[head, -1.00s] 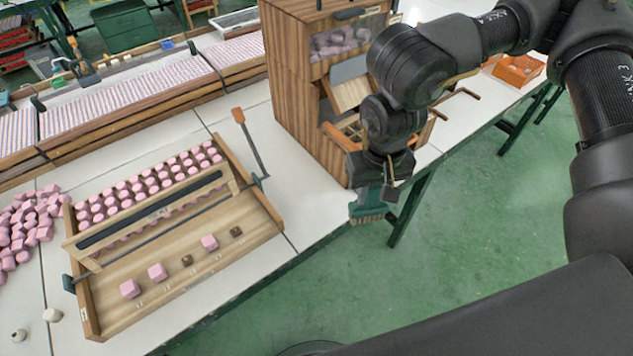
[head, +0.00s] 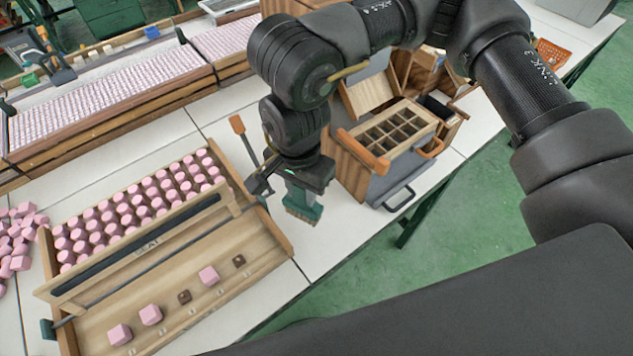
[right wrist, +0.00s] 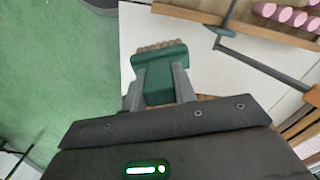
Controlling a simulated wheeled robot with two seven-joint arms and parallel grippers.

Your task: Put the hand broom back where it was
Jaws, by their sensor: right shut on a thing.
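The hand broom (head: 304,199) has a dark green body and short tan bristles. My right gripper (head: 303,186) is shut on it and holds it bristles down over the white table, between the wooden tray and the cabinet. Its height above the table is hard to tell. In the right wrist view the broom (right wrist: 160,62) sits between the two grey fingers of the gripper (right wrist: 160,82), with its bristles at the far side. My left gripper is not in view.
The wooden tray (head: 262,246), with pink blocks and a lever bar, lies left of the broom. An orange-handled lever (head: 237,124) rises at its back corner. A cabinet with a compartment box (head: 420,121) stands right. Bare white table (head: 335,215) lies between them, its edge above green floor.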

